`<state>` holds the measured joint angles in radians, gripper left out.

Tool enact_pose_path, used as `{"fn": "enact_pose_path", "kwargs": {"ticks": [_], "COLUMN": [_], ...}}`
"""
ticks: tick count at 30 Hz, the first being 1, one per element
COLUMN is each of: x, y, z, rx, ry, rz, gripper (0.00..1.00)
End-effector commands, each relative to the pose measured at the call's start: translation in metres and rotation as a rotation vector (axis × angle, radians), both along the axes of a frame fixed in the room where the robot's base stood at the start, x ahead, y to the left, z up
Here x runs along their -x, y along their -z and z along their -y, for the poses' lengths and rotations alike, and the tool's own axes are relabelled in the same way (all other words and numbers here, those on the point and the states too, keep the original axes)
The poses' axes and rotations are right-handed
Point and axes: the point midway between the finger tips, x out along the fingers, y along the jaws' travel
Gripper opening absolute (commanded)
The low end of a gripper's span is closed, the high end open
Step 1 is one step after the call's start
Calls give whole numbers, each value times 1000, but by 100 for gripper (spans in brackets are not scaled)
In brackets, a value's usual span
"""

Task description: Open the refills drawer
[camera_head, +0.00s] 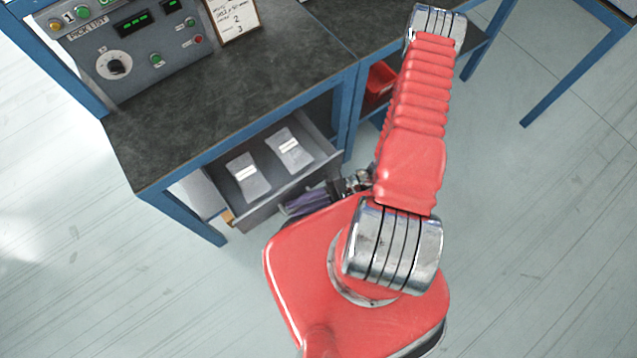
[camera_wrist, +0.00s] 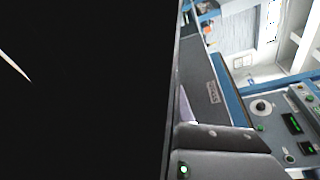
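The drawer (camera_head: 262,212) under the dark bench top stands pulled out toward me. Two pale grey pieces with white labels (camera_head: 247,174) (camera_head: 289,149) lie apart on its floor. I cannot read a name on the drawer in the head view. My gripper (camera_head: 308,203) is low at the right part of the drawer front, mostly hidden by my red arm. Whether it touches the drawer or grips a handle cannot be seen. In the wrist view a black area fills the left side, and the fingertips cannot be made out.
The bench (camera_head: 240,90) carries a control panel (camera_head: 130,45) and a framed list (camera_head: 233,18). Blue legs (camera_head: 352,110) stand beside the drawer. A red bin (camera_head: 379,82) sits under the right bench section. Open floor lies left and right.

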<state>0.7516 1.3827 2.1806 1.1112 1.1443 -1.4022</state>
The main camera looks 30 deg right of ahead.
Motion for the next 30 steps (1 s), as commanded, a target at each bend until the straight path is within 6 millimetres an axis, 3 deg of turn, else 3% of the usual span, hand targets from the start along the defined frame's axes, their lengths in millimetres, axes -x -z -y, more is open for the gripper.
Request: {"fn": "enact_pose_path", "kwargs": {"ticks": [11, 30], "x": [2, 16], "y": [-4, -23], "z": [21, 110], "rx": [2, 3], "ry": [3, 3], "rz": [3, 1], "gripper": [17, 17]}}
